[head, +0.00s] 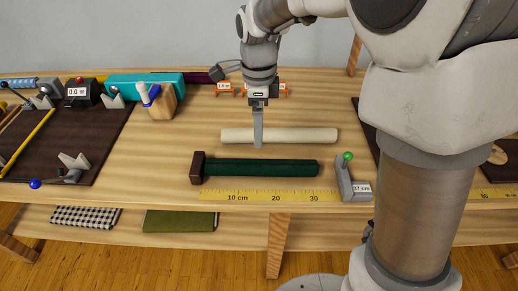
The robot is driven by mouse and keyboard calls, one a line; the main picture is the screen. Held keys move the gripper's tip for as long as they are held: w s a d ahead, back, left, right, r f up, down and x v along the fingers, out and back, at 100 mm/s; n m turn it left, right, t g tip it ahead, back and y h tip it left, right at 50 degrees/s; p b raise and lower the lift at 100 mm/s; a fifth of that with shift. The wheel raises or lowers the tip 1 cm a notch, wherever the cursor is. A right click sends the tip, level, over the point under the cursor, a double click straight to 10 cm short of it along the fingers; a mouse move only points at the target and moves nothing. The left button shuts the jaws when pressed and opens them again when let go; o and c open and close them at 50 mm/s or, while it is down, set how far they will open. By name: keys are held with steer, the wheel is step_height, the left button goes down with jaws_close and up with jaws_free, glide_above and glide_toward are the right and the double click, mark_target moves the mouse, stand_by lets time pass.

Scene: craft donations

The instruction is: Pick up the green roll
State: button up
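The green roll (262,167) is dark green and lies lengthwise left to right on the wooden table, behind a yellow measuring strip (255,196). Its left end meets a dark brown block (197,168). Its right end stops short of a grey stand with a green knob (351,182). My gripper (258,143) points down behind the green roll, in front of part of a cream roll (300,134). I see its fingers edge-on as one grey bar, so its opening is hidden. It does not appear to touch the green roll.
A dark board (75,150) with a yellow rod and small clamps is at left. A teal box (145,84) and a wooden block (162,101) stand behind. Folded cloths (180,221) lie on the lower shelf. Table between the dark board and brown block is clear.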

mark_target(261, 162)
step_height(261, 162, down, 10)
steer(key=shift+b, duration=1)
steer(key=f, duration=0.1)
steer(key=f+b, duration=0.1)
steer(key=f, duration=0.3)
steer(key=shift+d+f, duration=0.1)
steer(key=shift+d, duration=0.25)
jaws_close()
